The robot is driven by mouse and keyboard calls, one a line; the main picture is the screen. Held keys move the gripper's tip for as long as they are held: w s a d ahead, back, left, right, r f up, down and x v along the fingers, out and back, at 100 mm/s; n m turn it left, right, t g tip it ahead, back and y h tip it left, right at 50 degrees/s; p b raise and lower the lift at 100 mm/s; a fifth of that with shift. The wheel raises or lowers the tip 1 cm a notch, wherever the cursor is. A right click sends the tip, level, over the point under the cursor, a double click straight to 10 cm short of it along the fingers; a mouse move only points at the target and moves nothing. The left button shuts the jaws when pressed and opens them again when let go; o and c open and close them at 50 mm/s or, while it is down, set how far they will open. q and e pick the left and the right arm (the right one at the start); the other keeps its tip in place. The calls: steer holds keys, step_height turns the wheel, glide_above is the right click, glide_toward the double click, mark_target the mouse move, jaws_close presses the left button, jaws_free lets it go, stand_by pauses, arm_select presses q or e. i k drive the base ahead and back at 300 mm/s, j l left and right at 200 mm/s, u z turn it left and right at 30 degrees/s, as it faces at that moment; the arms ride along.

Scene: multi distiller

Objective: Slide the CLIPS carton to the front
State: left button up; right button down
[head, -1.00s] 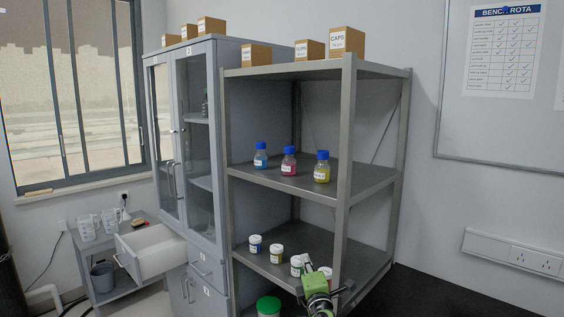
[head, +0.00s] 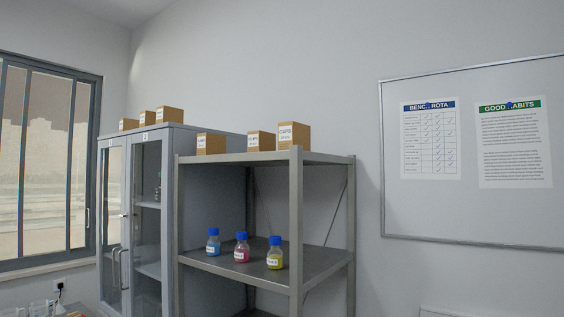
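Three brown cartons stand on the top board of the grey open rack (head: 230,158). The middle one (head: 262,142) has a white label that looks like CLIPS, though the print is small and blurred. To its right, close by, stands the taller CAPS carton (head: 294,137), near the rack's front post. To its left, with a gap, stands a smaller carton (head: 211,144) whose label I cannot read. Neither of my grippers is in view.
More cartons (head: 169,115) stand on the grey glass-door cabinet (head: 160,130) to the left. Blue-capped bottles (head: 242,248) stand on the rack's middle shelf (head: 225,263). A whiteboard (head: 470,210) hangs on the right wall.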

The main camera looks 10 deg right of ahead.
mark_target(257, 141)
steer(key=i+j+z, duration=0.1)
steer(key=z, duration=0.3)
steer(key=i+j+z, duration=0.15)
steer(key=z, duration=0.25)
steer(key=i+j+z, duration=0.1)
steer(key=j+z, duration=0.15)
steer(key=z, duration=0.15)
steer(key=i+j+z, duration=0.1)
steer(key=z, duration=0.3)
steer(key=k+j, duration=0.05)
steer(key=j, duration=0.05)
